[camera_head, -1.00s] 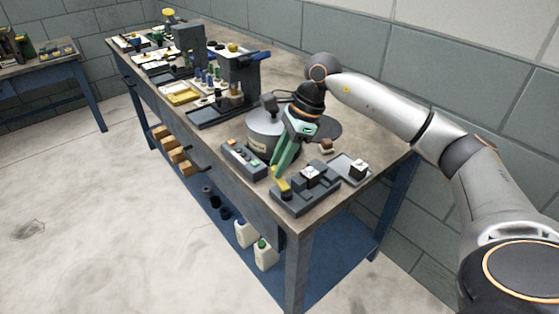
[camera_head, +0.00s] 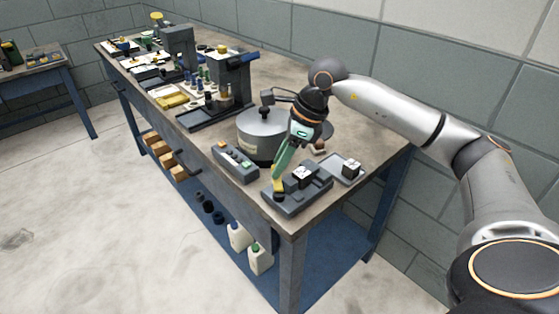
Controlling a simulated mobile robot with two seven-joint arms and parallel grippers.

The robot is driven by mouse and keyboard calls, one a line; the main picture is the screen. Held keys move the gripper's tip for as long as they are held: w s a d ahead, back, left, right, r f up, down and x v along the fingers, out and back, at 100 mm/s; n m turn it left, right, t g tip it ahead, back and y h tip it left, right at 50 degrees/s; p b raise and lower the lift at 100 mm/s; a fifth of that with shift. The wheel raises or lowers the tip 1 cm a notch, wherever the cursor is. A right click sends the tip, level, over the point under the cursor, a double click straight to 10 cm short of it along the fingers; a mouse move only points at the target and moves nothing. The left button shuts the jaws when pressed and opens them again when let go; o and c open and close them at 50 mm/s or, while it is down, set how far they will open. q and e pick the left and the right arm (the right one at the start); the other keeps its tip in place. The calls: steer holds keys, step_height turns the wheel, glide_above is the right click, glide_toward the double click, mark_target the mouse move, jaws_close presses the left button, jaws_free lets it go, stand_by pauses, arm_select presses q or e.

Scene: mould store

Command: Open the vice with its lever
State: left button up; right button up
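The vice (camera_head: 312,187) is a dark grey block-shaped fixture near the front right corner of the workbench. A small pale-topped block (camera_head: 304,175) sits in it. Its yellow lever (camera_head: 278,186) stands at its left end. My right gripper (camera_head: 280,173), with green fingers, reaches down to the lever, its tips at the lever's upper part. The fingers overlap in this view, so I cannot tell whether they are closed on the lever. My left gripper is out of view.
A round grey pot-like machine (camera_head: 262,132) stands just behind the gripper. A grey control box (camera_head: 235,163) lies left of the vice. A small tray (camera_head: 342,168) with a dark block (camera_head: 351,166) lies to its right. The bench's front edge is close.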

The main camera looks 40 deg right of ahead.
steer(key=shift+o, duration=1.3)
arm_select(q)
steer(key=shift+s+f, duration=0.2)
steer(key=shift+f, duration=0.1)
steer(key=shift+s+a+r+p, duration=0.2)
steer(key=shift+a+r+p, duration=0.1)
steer(key=shift+p, duration=0.2)
arm_select(e)
steer(key=v, duration=1.2)
steer(key=shift+r, duration=0.25)
steer(key=shift+s, duration=0.15)
